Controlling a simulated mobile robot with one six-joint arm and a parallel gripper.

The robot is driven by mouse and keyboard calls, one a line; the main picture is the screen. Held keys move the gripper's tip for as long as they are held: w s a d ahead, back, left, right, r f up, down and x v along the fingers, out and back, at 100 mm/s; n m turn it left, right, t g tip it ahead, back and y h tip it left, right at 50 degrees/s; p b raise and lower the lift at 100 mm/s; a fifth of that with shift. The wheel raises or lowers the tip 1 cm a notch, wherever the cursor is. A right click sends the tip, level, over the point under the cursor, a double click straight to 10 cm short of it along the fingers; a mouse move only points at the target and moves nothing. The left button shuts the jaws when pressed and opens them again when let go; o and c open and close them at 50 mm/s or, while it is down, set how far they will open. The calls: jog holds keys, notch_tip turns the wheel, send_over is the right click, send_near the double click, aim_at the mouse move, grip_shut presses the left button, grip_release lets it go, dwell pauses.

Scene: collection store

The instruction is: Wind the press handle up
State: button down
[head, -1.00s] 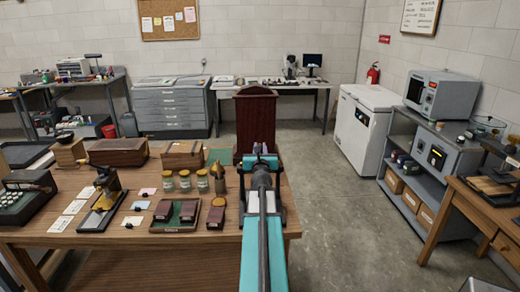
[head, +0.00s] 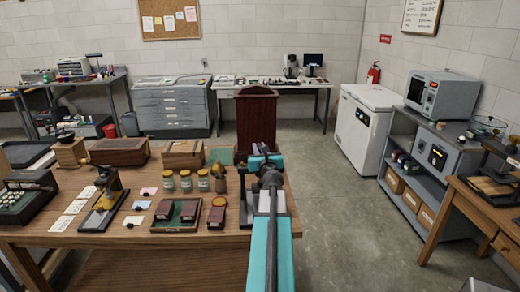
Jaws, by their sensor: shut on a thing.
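The press (head: 246,208) appears as a dark upright frame at the right end of the wooden table (head: 150,255). My arm covers most of it, and its handle is largely hidden behind my wrist. My gripper (head: 262,150) is at the top of the press, seen from behind, and is shut on the handle. The fingertips and the exact contact are too small and covered to make out.
Jars (head: 186,181), a dark red boxed set (head: 178,214) and a small black-and-yellow stand (head: 106,200) are on the table to the left. A dark red chair-like back (head: 256,118) rises behind the press. Open floor (head: 335,200) lies to the right.

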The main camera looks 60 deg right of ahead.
aim_at(260, 151)
jog(key=shift+t, duration=0.3)
jog(key=n+t+y+b, duration=0.1)
jog(key=n+y+b, duration=0.1)
jog(key=y, duration=0.1)
jog(key=a+n+t+y+b, duration=0.1)
jog(key=n+t+y+b, duration=0.1)
jog(key=n+y, duration=0.1)
jog(key=w+n+t+y+b, duration=0.1)
jog(key=n+t+y+b, duration=0.1)
jog(key=y, duration=0.3)
jog(key=shift+a+f+n, duration=0.15)
jog(key=shift+n, duration=0.45)
jog(key=n+y+b, duration=0.2)
jog(key=y+b, duration=0.1)
jog(key=a+n+g+y+b, duration=0.1)
jog(key=n+y+b, duration=0.1)
jog(key=y+b, duration=0.1)
jog(key=n+y+b, duration=0.2)
jog(key=y, duration=0.1)
jog(key=shift+s+a+y+b, duration=0.15)
jog(key=shift+a+y+b, duration=0.1)
jog(key=shift+y+b, duration=0.15)
jog(key=shift+s+a+n+g+y+b, duration=0.1)
jog(key=shift+a+n+g+y+b, duration=0.1)
jog(key=shift+n+g+y+b, duration=0.5)
jog(key=shift+s+a+n+g+y+b, duration=0.15)
jog(key=shift+n+g+y+b, duration=0.3)
jog(key=shift+y+b, duration=0.3)
jog(key=shift+a, duration=0.1)
